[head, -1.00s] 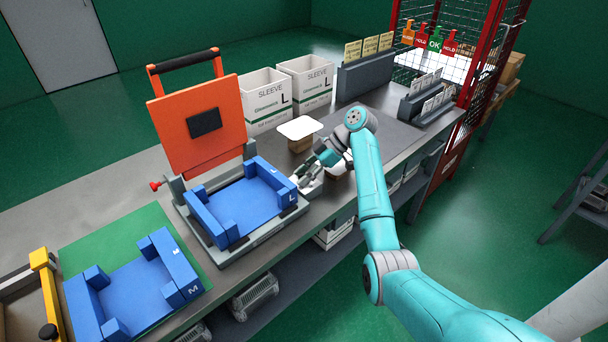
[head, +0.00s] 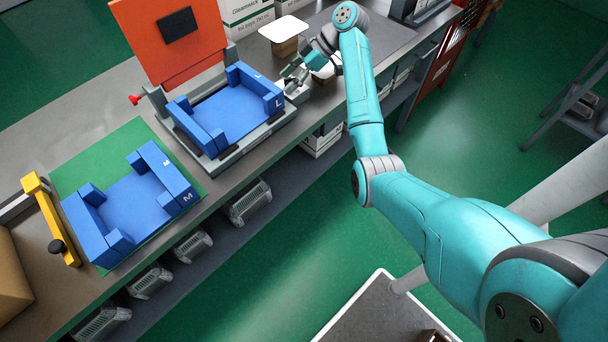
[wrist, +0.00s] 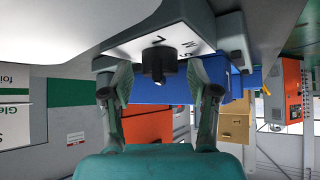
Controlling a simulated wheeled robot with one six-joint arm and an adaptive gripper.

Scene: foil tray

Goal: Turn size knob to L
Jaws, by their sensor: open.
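The black size knob (wrist: 160,60) sticks out of a pale panel (wrist: 125,48) in the wrist view, where the picture looks upside down. The panel carries an L and an M close to the knob. The knob's pointer setting is not clear to me. My gripper (wrist: 158,72) is open, with one finger on each side of the knob; I cannot tell whether either touches it. In the head view my gripper (head: 296,70) is at the small pale box (head: 298,92) beside the blue L fixture (head: 232,112). The knob is hidden there.
An orange lid (head: 172,42) stands raised behind the L fixture. A second blue fixture (head: 130,205), marked M, lies on a green mat (head: 75,170) to the left. A white-topped block (head: 284,30) stands behind my gripper. Green floor (head: 270,270) is open in front of the bench.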

